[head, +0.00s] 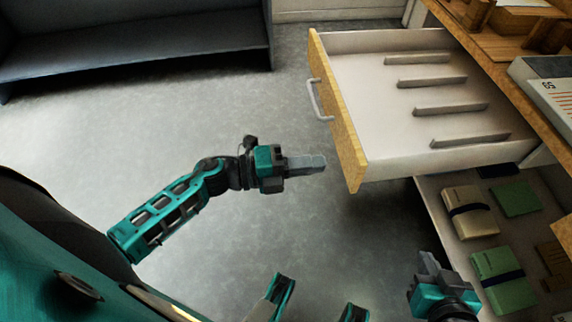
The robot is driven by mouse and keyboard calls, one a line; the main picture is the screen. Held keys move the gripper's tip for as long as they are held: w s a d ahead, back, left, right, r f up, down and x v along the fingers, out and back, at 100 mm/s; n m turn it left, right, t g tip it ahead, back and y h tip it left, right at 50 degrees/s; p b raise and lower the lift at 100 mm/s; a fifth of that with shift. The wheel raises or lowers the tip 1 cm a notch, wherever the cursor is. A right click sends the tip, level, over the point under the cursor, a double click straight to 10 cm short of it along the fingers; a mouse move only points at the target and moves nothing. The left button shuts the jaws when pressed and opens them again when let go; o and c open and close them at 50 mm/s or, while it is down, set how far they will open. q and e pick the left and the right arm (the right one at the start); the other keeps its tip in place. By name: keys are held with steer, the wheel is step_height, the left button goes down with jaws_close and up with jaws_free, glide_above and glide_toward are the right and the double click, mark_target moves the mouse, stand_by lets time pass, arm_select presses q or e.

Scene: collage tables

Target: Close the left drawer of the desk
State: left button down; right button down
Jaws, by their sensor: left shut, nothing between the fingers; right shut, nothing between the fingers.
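The desk (545,105) stands at the right. Its left drawer (375,50) is pulled far out, with a pale wooden front, a grey bar handle (317,101) and several low dividers inside. My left gripper (318,162) is shut and empty, a little to the left of the drawer front's near end and apart from it. My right gripper (430,262) is shut and empty, at the lower right near a lower open compartment.
The lower open compartment (430,205) holds a cream notebook (472,222), green books (505,275) and other items. A dark bench-like unit (140,45) stands at the upper left. The grey floor (180,120) between it and the drawer is clear.

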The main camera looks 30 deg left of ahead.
mark_target(352, 160)
arm_select(q)
steer(key=x, duration=0.5)
steer(key=shift+d, duration=0.15)
arm_select(e)
steer(key=shift+s+f, duration=0.1)
steer(key=shift+f, duration=0.3)
arm_select(q)
steer(key=shift+w, duration=0.1)
arm_select(e)
steer(key=shift+d, duration=0.15)
